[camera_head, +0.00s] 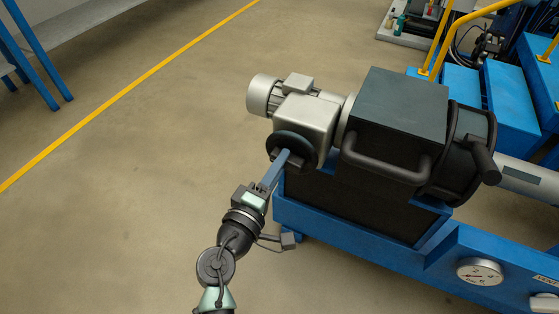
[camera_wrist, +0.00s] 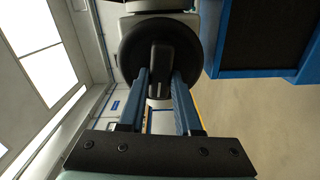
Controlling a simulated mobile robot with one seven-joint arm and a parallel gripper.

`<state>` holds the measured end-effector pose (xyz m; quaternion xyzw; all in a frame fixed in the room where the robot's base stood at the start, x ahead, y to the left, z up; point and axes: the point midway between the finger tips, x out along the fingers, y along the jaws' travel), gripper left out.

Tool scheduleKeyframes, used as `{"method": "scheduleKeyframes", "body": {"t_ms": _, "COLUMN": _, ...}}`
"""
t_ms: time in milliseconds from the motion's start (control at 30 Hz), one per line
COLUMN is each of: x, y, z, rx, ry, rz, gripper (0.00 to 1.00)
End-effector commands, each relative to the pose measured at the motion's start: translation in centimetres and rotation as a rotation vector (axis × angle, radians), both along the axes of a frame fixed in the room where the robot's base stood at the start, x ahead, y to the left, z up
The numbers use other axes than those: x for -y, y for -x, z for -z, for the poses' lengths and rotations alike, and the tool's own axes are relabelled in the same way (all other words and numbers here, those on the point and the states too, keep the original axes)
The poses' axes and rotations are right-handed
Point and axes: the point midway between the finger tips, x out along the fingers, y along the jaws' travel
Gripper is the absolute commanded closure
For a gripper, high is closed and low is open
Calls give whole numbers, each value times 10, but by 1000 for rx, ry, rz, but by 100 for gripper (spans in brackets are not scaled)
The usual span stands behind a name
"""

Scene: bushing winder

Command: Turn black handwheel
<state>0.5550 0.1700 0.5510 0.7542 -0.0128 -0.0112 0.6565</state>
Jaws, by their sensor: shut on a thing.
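The black handwheel (camera_head: 303,146) sits on the front of the grey gearbox (camera_head: 307,117), next to the dark machine housing. In the wrist view the handwheel (camera_wrist: 187,46) is a round black disc facing me, with a raised dark grip bar (camera_wrist: 160,58) across its middle. My gripper (camera_head: 284,157) reaches up to the wheel from below left. In the wrist view its two blue-grey fingers (camera_wrist: 160,75) stand on either side of the bar and are shut on it. Part of the wheel is hidden behind the fingers in the head view.
A silver motor (camera_head: 263,95) sticks out left of the gearbox. A dark box housing with a thick handle (camera_head: 385,163) stands at the right, above a blue base (camera_head: 345,252) with a gauge (camera_head: 480,271). The floor to the left is clear.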

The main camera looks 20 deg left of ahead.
Motion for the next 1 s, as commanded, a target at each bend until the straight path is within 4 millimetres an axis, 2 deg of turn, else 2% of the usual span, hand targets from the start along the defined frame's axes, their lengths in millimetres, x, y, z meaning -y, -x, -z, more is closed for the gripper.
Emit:
{"method": "scheduleKeyframes", "body": {"t_ms": 233, "x": 0, "y": 1, "z": 1, "rx": -4, "ry": 62, "rz": 1, "gripper": 100}}
{"method": "scheduleKeyframes", "body": {"t_ms": 700, "x": 0, "y": 1, "z": 2, "rx": -6, "ry": 71, "rz": 1, "gripper": 100}}
{"method": "scheduleKeyframes", "body": {"t_ms": 733, "x": 0, "y": 1, "z": 2, "rx": -6, "ry": 71, "rz": 1, "gripper": 62}}
{"method": "scheduleKeyframes", "body": {"t_ms": 867, "x": 0, "y": 1, "z": 2, "rx": -4, "ry": 70, "rz": 1, "gripper": 39}}
{"method": "scheduleKeyframes", "body": {"t_ms": 1000, "x": 0, "y": 0, "z": 1, "rx": -3, "ry": 69, "rz": 0, "gripper": 38}}
